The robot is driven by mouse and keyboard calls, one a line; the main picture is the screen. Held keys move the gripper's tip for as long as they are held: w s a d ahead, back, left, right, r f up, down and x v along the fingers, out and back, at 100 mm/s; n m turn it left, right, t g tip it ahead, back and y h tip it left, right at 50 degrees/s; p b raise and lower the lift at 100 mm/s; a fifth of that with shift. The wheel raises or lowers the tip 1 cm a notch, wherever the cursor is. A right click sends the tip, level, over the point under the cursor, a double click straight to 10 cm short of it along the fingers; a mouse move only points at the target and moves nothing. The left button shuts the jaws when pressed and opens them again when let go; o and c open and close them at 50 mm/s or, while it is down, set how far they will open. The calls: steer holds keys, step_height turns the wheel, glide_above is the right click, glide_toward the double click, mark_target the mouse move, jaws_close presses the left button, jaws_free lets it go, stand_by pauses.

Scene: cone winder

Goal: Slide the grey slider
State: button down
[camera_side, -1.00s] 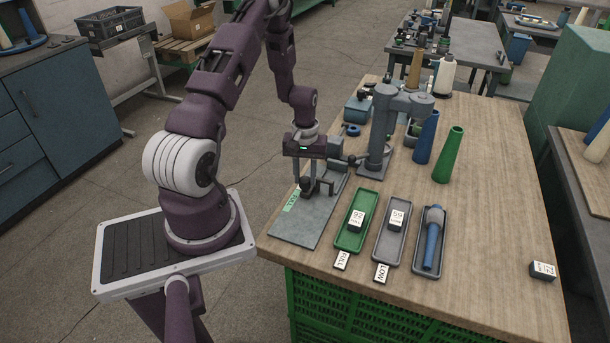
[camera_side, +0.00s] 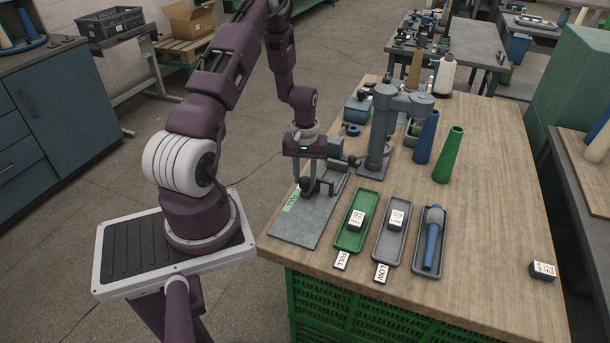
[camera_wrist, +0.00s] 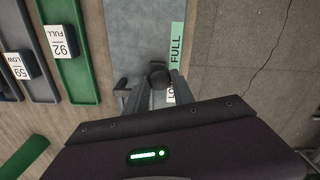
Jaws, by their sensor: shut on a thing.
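The grey base plate (camera_side: 300,226) lies along the near left edge of the bench, with a green FULL label (camera_side: 291,201) on its left side. My gripper (camera_side: 310,187) points down over the far part of this plate. In the wrist view my gripper (camera_wrist: 160,82) is shut on a dark round knob (camera_wrist: 158,71), which I take to be the grey slider's grip. The FULL label (camera_wrist: 177,45) lies beside it.
A green tray (camera_side: 343,239) and a grey tray (camera_side: 379,246) hold small marked blocks. Another tray (camera_side: 418,265) holds a blue cone. A grey post (camera_side: 380,130) stands close behind my gripper. Blue (camera_side: 426,138) and green (camera_side: 448,155) cones stand to the right.

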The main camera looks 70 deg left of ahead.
steer(key=s+d, duration=0.8)
steer(key=shift+s+d, duration=0.1)
steer(key=shift+s, duration=0.05)
steer(key=c, duration=1.1)
jaws_free()
steer(key=shift+o, duration=0.2)
steer(key=shift+r, duration=0.15)
step_height(320, 180, up, 7)
